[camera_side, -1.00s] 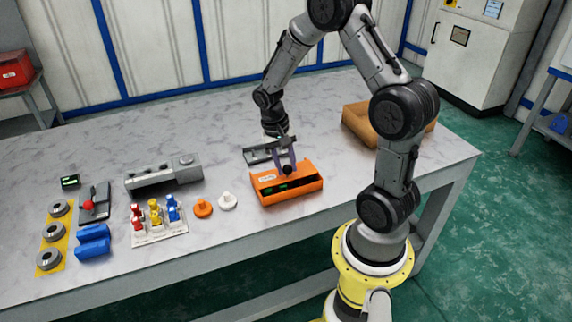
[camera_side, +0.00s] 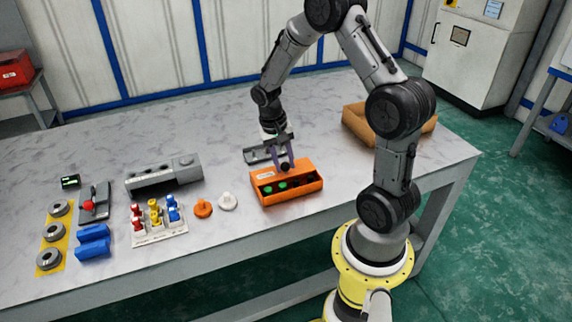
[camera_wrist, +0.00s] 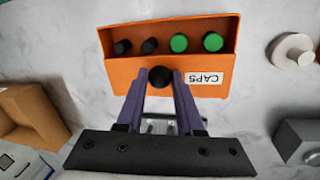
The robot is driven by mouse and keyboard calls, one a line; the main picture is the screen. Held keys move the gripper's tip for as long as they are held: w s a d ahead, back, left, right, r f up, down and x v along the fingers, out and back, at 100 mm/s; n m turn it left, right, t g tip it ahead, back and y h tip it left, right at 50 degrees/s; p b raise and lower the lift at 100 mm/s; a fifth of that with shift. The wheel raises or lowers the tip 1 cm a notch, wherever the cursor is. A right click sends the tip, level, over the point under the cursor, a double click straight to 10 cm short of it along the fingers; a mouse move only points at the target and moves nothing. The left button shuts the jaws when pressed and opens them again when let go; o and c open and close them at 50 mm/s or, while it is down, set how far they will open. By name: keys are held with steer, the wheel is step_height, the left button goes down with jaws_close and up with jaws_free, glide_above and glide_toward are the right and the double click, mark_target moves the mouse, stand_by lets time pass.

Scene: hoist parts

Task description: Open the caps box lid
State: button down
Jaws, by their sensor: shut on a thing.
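The orange caps box (camera_side: 290,196) stands on the table near its front edge. The wrist view also shows the box (camera_wrist: 170,22), with green and black caps in its uncovered compartment. The orange lid (camera_wrist: 129,75), with a white CAPS label, covers the part of the box nearer my gripper in that view. A round black knob (camera_wrist: 160,77) is on the lid. My gripper (camera_side: 286,167) is shut on this knob, its purple fingers on either side. My gripper also shows in the wrist view (camera_wrist: 160,82). Parts of the lid are hidden by the fingers.
White (camera_side: 228,201) and orange (camera_side: 203,207) knobbed pieces stand left of the box. A tray of coloured pieces (camera_side: 160,236), a grey block (camera_side: 165,176) and blue block (camera_side: 93,244) lie further left. A brown bin (camera_side: 352,122) is behind right. The table behind the box is mostly clear.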

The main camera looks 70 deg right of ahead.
mark_target(273, 171)
steer(key=shift+w+d, duration=0.6)
steer(key=c, duration=0.5)
jaws_free()
steer(key=shift+c, duration=0.2)
step_height(273, 171, up, 14)
steer(key=w+a, duration=0.1)
steer(key=w, duration=0.1)
steer(key=shift+a+f, duration=0.15)
steer(key=shift+a, duration=0.15)
